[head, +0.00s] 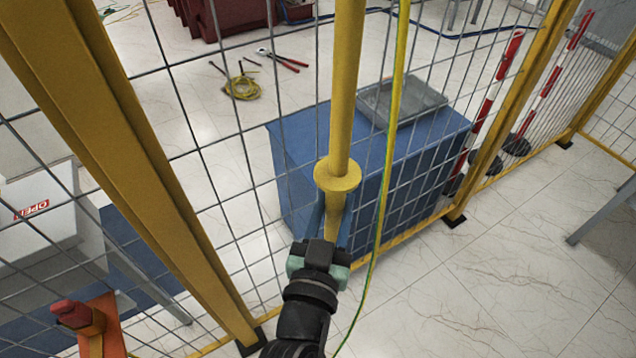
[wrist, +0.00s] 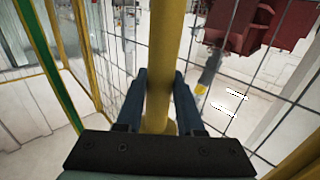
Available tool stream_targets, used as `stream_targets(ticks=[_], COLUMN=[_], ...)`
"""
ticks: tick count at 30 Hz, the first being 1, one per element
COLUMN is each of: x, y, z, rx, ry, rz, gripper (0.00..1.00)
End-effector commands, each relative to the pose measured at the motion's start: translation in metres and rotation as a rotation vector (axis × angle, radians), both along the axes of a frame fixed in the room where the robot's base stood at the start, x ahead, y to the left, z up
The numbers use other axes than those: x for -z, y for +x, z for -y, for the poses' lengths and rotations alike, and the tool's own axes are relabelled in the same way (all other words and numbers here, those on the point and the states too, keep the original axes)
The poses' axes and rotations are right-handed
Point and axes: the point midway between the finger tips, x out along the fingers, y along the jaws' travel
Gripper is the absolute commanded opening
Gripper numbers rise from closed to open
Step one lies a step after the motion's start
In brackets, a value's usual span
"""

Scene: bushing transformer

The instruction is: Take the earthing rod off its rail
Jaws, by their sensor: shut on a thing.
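The earthing rod (head: 345,90) is a yellow pole with a round collar, upright in front of the mesh fence in the head view. My gripper (head: 335,208) is shut on the rod just below the collar. In the wrist view the rod (wrist: 165,50) passes between the two fingers of my gripper (wrist: 160,85). A green-and-yellow cable (head: 394,110) hangs just right of the rod. The rail and the rod's ends are out of view or hidden, so I cannot tell if the rod still touches its rail.
A yellow-framed mesh fence (head: 150,170) stands close behind the rod. Beyond it are a blue cabinet (head: 300,165) with a grey tray (head: 410,100), and tools on the floor. An orange bracket with a red knob (head: 88,318) is at lower left. Bare floor (head: 480,290) lies to the right.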

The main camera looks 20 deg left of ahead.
Motion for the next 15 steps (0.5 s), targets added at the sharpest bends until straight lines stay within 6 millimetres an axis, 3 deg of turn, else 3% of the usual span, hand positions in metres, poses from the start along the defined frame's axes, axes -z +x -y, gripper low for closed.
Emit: stream_targets(ticks=[6, 15], x=[-0.002, -0.001], y=[-0.038, -0.073], z=[0.048, 0.092], rx=[0.000, -0.003], ry=[-0.002, -0.002], rz=[0.001, 0.003], gripper=[0.00, 0.00])
